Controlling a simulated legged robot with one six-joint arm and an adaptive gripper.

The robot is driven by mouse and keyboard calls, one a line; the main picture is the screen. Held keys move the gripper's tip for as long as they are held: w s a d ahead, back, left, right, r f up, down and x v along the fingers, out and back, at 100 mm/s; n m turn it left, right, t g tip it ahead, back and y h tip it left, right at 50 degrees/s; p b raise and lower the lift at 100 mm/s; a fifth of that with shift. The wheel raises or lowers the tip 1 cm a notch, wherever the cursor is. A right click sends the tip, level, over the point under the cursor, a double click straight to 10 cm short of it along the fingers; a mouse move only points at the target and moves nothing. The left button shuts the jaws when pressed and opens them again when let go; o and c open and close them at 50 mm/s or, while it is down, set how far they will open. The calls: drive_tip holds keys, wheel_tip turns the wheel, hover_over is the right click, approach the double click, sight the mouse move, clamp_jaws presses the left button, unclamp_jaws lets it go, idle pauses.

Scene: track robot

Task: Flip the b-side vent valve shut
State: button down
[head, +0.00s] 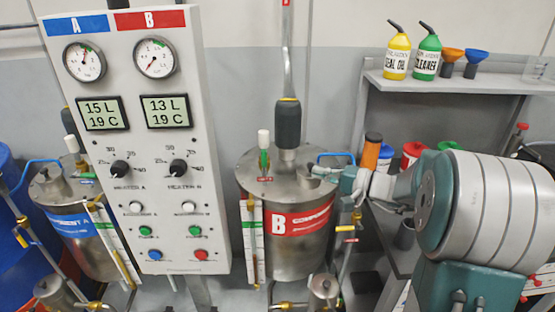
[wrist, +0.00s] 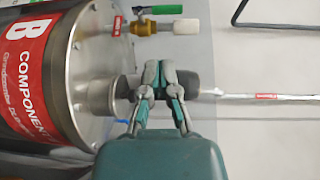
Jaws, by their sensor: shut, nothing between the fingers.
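The B tank (head: 300,245) is a steel drum with a red "B COMPONENT" label; its side and lid also fill the left of the wrist view (wrist: 88,75). On its lid stands the b-side vent valve (head: 264,160), with a green lever, a brass body and a white cap. In the wrist view the valve (wrist: 145,27) lies sideways at the top, its green lever (wrist: 160,10) parallel to the body.
A dark mixer motor (head: 288,125) with a pipe rises from the lid's middle, near my fingers. A blue handle (head: 336,157) is at the lid's right. The gauge panel (head: 150,220) stands to the left. Shelves with bottles (head: 398,55) are at the right.

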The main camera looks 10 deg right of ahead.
sight(264, 162)
drive_tip(key=shift+w+d+f+m+t, duration=0.15)
drive_tip(key=shift+w+d+t, duration=0.15)
drive_tip(key=shift+d, duration=0.35)
drive_tip(key=shift+w+d+r+m+t, duration=0.15)
drive_tip(key=shift+w+d+t, duration=0.15)
drive_tip(key=shift+d, duration=0.3)
drive_tip(key=shift+f, duration=0.1)
drive_tip(key=s+a+x, duration=0.2)
drive_tip(key=x, duration=1.1)
